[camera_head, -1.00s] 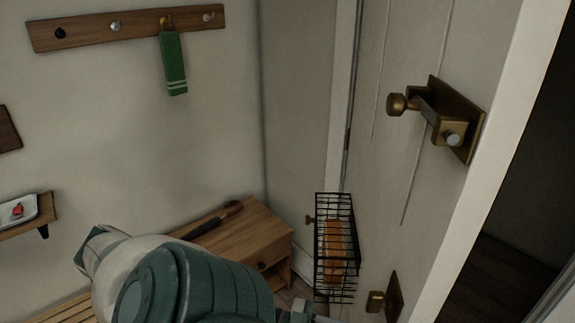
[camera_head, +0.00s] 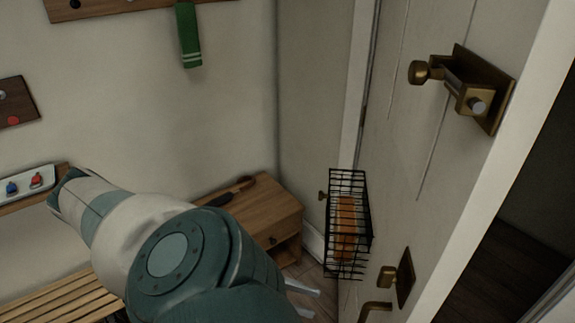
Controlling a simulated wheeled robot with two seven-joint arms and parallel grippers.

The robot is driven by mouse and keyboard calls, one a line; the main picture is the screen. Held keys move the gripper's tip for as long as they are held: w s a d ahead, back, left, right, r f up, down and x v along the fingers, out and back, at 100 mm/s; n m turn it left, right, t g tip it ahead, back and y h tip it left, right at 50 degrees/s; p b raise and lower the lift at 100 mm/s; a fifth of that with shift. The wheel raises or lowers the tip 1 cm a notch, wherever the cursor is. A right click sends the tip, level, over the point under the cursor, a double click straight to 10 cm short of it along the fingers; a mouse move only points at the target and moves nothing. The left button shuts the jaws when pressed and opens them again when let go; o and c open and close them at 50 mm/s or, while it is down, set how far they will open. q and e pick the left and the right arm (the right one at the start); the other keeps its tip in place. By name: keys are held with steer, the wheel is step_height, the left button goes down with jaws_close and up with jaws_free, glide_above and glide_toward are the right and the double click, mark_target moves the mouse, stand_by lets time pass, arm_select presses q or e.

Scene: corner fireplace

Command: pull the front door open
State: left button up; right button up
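The front door (camera_head: 437,165) is a pale panel door on the right. It stands ajar, with a dark gap past its edge. A brass bolt lock (camera_head: 462,88) sits high on it. Lower down are a small brass plate with a knob (camera_head: 398,276) and a brass lever handle (camera_head: 375,308), cut off by the bottom edge. My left gripper (camera_head: 306,301) shows at the bottom centre, partly hidden by my arm. Its two pale fingertips are apart with nothing seen between them, left of the handle and not touching it. My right gripper is not in view.
A black wire basket (camera_head: 348,175) with orange-brown contents hangs on the door's inner side. A wooden cabinet (camera_head: 278,207) with a dark, long object on it stands in the corner. A slatted bench (camera_head: 60,300) and a shelf tray (camera_head: 28,184) are at left.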

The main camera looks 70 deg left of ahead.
arm_select(q)
steer(key=p+v, duration=0.1)
steer(key=v, duration=0.2)
steer(key=shift+s+a, duration=0.15)
steer(key=shift+s, duration=0.1)
stand_by(0.5)
